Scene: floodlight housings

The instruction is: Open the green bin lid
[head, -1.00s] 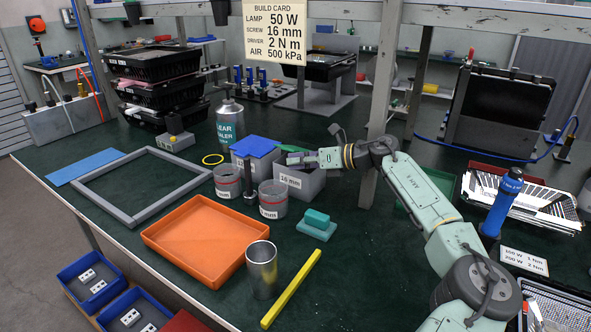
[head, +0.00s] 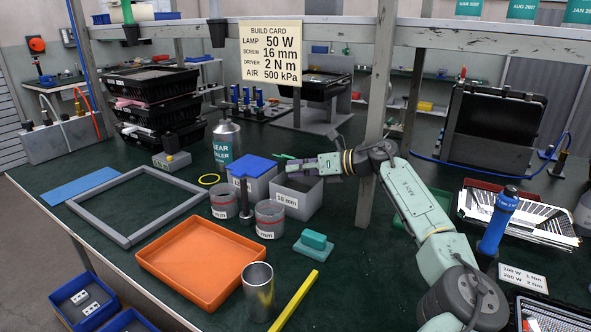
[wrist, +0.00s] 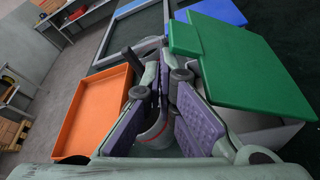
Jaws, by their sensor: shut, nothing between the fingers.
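The grey bin labelled 16 mm (head: 287,200) stands mid-table, and part of its inside shows in the head view. Its green lid (wrist: 255,65) is large in the wrist view, raised at a tilt over the pale bin (wrist: 270,132). In the head view only a thin green edge of the lid (head: 284,157) shows beside my gripper. My gripper (head: 283,166) is above the bin, shut and empty. In the wrist view its purple-padded fingers (wrist: 166,75) are left of the lid, close to its edge; I cannot tell whether they touch it.
A bin with a blue lid (head: 253,164) stands directly left of the grey bin. An orange tray (head: 185,262), a metal cylinder (head: 258,290) and a shelf post (head: 380,100) stand around.

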